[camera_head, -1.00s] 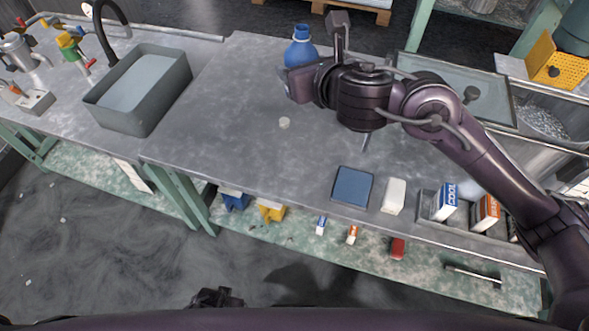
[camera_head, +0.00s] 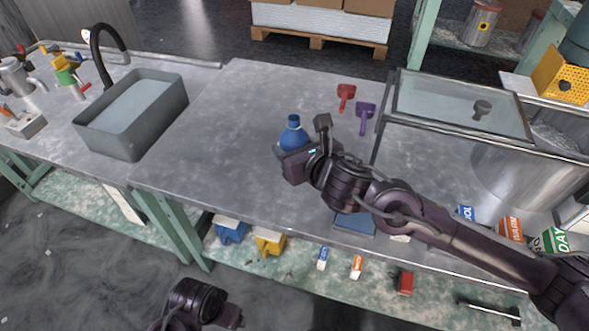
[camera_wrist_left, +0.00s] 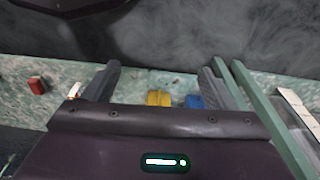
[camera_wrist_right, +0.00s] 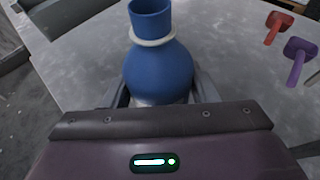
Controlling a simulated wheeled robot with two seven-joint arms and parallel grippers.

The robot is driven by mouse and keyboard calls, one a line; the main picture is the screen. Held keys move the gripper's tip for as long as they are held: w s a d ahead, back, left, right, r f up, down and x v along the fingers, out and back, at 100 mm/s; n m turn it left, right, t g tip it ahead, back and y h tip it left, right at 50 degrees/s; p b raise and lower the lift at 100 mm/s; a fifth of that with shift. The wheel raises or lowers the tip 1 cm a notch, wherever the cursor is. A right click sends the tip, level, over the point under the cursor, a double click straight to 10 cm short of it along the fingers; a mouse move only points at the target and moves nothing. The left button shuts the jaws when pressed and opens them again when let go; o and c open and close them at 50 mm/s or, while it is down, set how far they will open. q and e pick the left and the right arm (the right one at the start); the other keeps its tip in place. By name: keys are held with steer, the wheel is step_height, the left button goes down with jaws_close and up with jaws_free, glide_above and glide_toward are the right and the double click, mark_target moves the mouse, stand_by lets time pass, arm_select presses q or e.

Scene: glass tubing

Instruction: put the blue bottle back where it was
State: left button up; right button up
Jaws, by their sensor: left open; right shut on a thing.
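The blue bottle (camera_head: 293,137) is upright at the middle of the grey bench, with a pale ring round its neck. My right gripper (camera_head: 297,154) is shut on its lower body. In the right wrist view the bottle (camera_wrist_right: 158,68) stands between the fingers, which hide part of its base. I cannot tell whether its bottom touches the bench. My left gripper is low in front of the bench, at the bottom of the head view. In the left wrist view the left gripper (camera_wrist_left: 160,85) is open and empty, with its fingers wide apart.
A grey sink basin (camera_head: 130,115) is at the left. Red (camera_head: 346,96) and purple (camera_head: 365,117) scoops lie behind my right arm. A glass-topped case (camera_head: 460,105) is at the back right. Cartons (camera_head: 510,229) stand at the right front. The bench left of the bottle is clear.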

steer(key=shift+f, duration=0.9)
step_height(320, 180, down, 3)
steer(key=shift+f+b, duration=0.15)
steer(key=shift+b, duration=0.4)
steer(key=shift+f, duration=0.3)
arm_select(q)
steer(key=r, duration=0.2)
steer(key=shift+s+d+r, duration=0.1)
steer(key=shift+d+r, duration=0.25)
steer(key=shift+d, duration=0.05)
steer(key=shift+f, duration=0.1)
arm_select(e)
steer(key=shift+f, duration=0.15)
steer(key=o, duration=1.1)
steer(key=shift+c, duration=0.2)
arm_select(q)
steer(key=shift+d+t, duration=0.2)
steer(key=shift+t, duration=0.1)
